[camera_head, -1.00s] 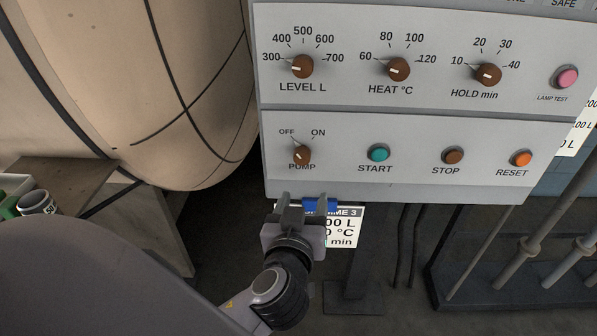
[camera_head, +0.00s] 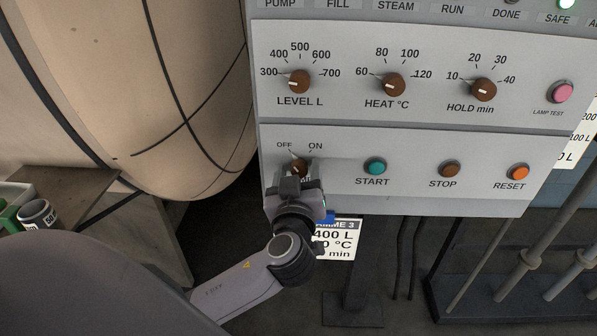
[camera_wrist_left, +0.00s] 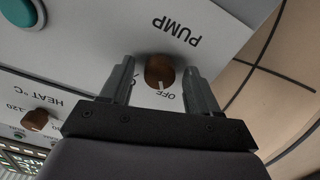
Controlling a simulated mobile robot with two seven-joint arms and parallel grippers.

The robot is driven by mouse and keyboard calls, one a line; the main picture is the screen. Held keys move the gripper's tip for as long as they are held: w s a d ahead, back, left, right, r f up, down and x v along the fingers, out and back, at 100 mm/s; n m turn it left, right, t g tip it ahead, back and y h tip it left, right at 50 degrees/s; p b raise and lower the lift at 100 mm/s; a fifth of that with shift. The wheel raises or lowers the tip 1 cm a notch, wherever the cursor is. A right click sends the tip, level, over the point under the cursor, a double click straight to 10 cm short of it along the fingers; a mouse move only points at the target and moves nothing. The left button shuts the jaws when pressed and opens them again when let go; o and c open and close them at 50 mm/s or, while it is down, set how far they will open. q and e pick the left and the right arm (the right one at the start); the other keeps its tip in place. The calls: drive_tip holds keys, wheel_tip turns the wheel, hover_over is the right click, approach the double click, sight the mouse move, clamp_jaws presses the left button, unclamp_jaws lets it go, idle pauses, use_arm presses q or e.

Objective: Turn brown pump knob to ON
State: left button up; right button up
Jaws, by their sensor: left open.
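The brown pump knob (camera_head: 299,165) is on the lower left of the grey control panel, partly hidden by my left gripper (camera_head: 297,175) in the head view. In the left wrist view the whole knob (camera_wrist_left: 160,71) shows, upside down, with its white mark pointing at OFF. My left gripper (camera_wrist_left: 160,66) is open there, with one finger on each side of the knob. A gap shows between the knob and each finger. Whether the fingertips reach the panel face is hard to tell. My right gripper is not in view.
The green START button (camera_head: 375,167), brown STOP button (camera_head: 450,168) and orange RESET button (camera_head: 518,172) are right of the pump knob. The LEVEL (camera_head: 299,82), HEAT (camera_head: 394,85) and HOLD (camera_head: 484,89) knobs are above. A programme card (camera_head: 338,240) hangs below the panel. A large beige vessel (camera_head: 130,90) stands left.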

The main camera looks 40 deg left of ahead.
use_arm(q)
drive_tip(key=c, duration=1)
drive_tip(key=shift+c, duration=0.2)
